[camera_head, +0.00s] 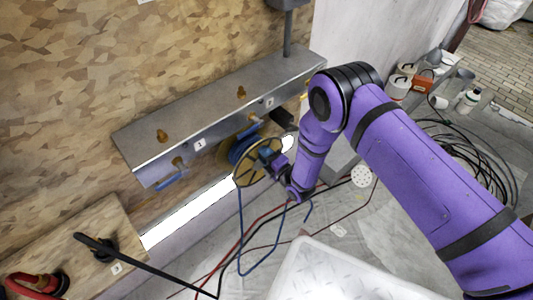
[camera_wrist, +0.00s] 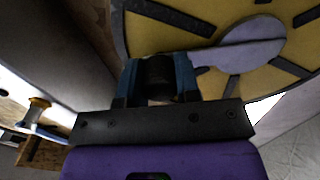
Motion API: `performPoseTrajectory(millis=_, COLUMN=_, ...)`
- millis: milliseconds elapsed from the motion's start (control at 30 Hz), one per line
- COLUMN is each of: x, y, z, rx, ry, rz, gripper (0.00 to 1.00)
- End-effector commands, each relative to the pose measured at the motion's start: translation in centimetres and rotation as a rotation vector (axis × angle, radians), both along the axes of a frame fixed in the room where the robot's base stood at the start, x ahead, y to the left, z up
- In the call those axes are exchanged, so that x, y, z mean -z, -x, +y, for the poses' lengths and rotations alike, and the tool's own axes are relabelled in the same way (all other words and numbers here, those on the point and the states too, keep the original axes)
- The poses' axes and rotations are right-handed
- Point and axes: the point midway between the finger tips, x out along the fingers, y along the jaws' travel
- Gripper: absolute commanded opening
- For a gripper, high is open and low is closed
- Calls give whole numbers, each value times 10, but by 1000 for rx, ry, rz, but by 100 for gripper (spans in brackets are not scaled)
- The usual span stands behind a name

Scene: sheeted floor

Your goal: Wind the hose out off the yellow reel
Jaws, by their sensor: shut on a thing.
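The yellow reel (camera_head: 243,173) is mounted below the grey metal panel (camera_head: 215,118), its round face towards my arm. It fills the top of the wrist view (camera_wrist: 155,35), with black spokes and a pale grey hub plate. The blue hose is partly wound behind the reel's face. A blue length of hose (camera_head: 240,225) hangs from the reel and loops on the floor. My gripper (camera_head: 270,158) is at the reel's face. In the wrist view its blue fingers (camera_wrist: 158,80) are shut on a dark, round knob (camera_wrist: 159,70) in front of the reel. How the knob joins the reel is hidden.
A white ribbed tray (camera_head: 330,272) stands at the bottom centre. Red, black and blue lines cross the sheeted floor. Black hose coils (camera_head: 470,150) and several cans lie at the right. A wooden board (camera_head: 75,245) with a black lever is lower left.

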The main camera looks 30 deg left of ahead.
Motion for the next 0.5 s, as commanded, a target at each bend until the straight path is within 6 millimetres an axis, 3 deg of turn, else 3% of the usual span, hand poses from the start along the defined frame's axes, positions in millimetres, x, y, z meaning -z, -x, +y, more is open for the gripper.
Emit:
performPoseTrajectory(millis=433, x=1, y=1, z=-1, rx=1, ry=6, rz=-7, gripper=0)
performPoseTrajectory(millis=467, x=1, y=1, z=-1, rx=1, ry=6, rz=-7, gripper=33)
performPoseTrajectory(millis=500, x=1, y=1, z=-1, rx=1, ry=6, rz=-7, gripper=42)
